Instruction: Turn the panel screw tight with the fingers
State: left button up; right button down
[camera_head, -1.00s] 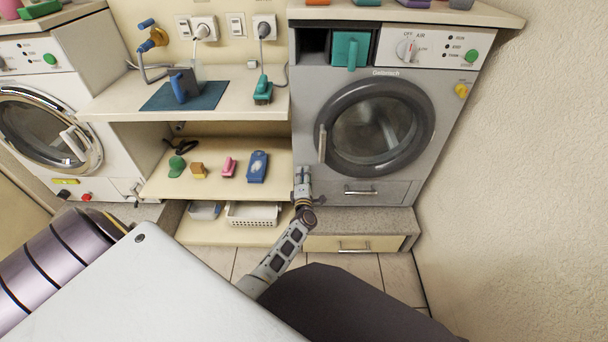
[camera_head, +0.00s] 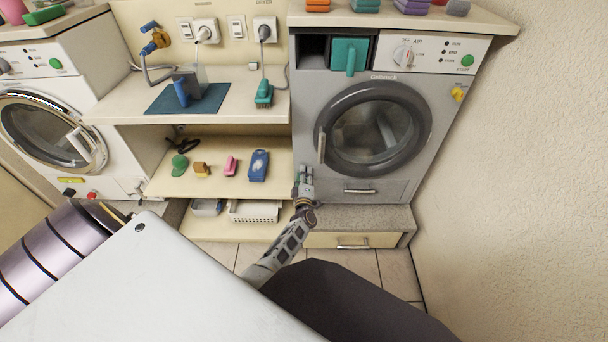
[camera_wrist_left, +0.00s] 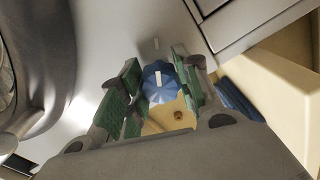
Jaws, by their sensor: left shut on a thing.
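The panel screw (camera_wrist_left: 158,80) shows in the left wrist view as a blue, fluted round head with a white mark across it. It sits at the grey machine front, between the green-padded fingers of my left gripper (camera_wrist_left: 161,84). The gripper is shut on the screw's head. In the head view my left gripper (camera_head: 303,183) is at the lower left edge of the grey front-loading machine (camera_head: 310,110); the screw is hidden there. My right gripper is not in view.
The machine's round door (camera_head: 375,130) with its handle is just right of the gripper. The open shelf (camera_head: 220,184) on the left holds several small objects, including a blue one (camera_head: 258,166). A wall bounds the right.

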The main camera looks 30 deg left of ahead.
pick_arm(q)
jog(key=shift+d, duration=0.1)
dwell(0.3)
jog(key=o, duration=1)
jog(key=shift+o, duration=0.3)
jog(key=shift+f, duration=0.1)
